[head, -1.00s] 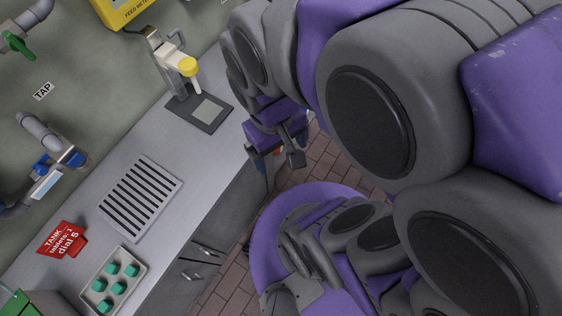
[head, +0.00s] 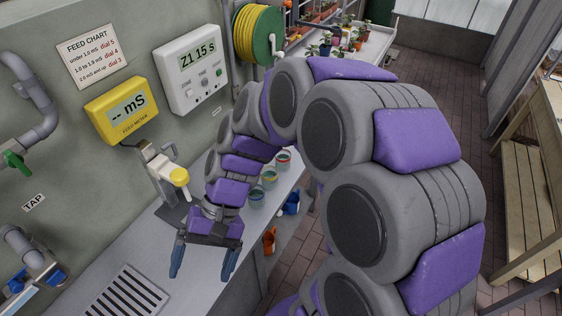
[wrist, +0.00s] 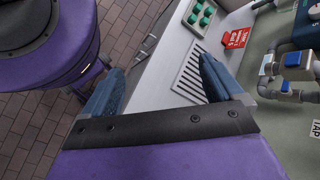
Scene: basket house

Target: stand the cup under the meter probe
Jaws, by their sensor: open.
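The meter probe (head: 180,176), with a yellow top, hangs from a pale stand (head: 160,165) on the counter. Its dark base plate (head: 172,213) is partly hidden by my arm; I see no cup under the probe. My gripper (head: 203,264) is open and empty, pointing down over the counter in front of the probe. Its fingers also show in the wrist view (wrist: 161,72), with no cup between them.
The yellow feed meter (head: 122,108) reads "-- mS". A timer (head: 191,72) and feed chart (head: 90,54) hang on the wall. A slotted drain (head: 126,297) lies in the counter. The wrist view shows a red sign (wrist: 236,38), teal-plugged tray (wrist: 200,18) and blue-handled tap (wrist: 297,59).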

